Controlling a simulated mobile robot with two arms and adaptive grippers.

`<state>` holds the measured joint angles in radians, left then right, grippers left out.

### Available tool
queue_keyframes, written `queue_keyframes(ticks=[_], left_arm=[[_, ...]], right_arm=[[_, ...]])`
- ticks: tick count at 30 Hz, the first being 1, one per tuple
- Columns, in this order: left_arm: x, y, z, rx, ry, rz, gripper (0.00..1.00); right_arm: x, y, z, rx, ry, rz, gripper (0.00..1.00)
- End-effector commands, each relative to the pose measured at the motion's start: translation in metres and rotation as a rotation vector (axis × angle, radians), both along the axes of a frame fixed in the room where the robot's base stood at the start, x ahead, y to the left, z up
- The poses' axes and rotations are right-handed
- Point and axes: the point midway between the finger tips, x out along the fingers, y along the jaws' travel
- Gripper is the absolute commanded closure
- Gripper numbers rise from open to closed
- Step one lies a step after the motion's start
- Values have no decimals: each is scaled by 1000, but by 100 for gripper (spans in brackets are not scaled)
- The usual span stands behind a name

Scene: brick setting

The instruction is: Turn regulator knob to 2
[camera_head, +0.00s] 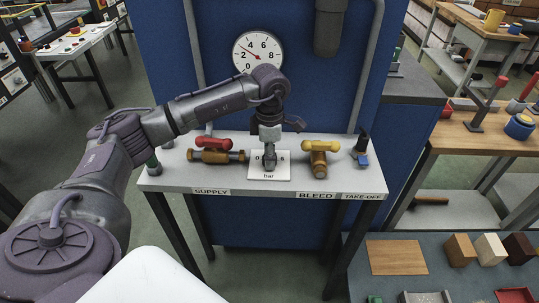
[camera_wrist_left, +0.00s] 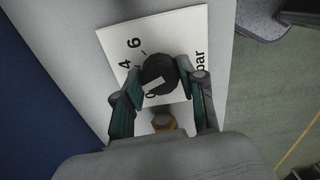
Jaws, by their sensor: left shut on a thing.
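The regulator knob (camera_wrist_left: 160,72) is a dark round knob with a pale mark, on a white plate (camera_wrist_left: 112,37) marked 4, 6 and "bar". The same plate (camera_head: 283,176) lies on the bench in the head view, where my gripper mostly hides the knob. My left gripper (camera_wrist_left: 160,88) points down from above and is shut on the knob, one finger on each side. The gripper also shows in the head view (camera_head: 269,166). The digit 2 is hidden, so I cannot tell the exact setting. My right gripper is not in view.
A round gauge (camera_head: 258,52) with a red needle hangs on the blue panel (camera_head: 170,60). The red-handled supply valve (camera_head: 214,144) is left of the plate. The yellow-handled bleed valve (camera_head: 320,147) and blue-and-black take-off fitting (camera_head: 362,150) are right. The bench (camera_head: 230,181) front is clear.

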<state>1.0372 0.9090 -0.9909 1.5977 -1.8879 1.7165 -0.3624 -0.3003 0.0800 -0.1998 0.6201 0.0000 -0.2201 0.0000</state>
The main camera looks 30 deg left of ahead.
Motion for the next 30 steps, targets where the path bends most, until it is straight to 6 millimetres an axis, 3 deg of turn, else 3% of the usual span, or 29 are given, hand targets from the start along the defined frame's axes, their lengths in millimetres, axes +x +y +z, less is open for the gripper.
queue_keyframes(ticks=[10, 11, 15, 25, 30], left_arm=[[1, 1, 2, 1, -4, 2, 95], [1, 1, 2, 1, -4, 2, 55], [1, 0, 1, 0, -4, 2, 35], [1, 0, 3, 0, -2, 1, 35], [1, 0, 25, -1, -6, 1, 35]], right_arm=[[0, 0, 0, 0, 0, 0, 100], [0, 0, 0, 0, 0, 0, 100], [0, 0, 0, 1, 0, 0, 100], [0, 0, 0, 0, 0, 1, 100], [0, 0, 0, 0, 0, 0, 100]])
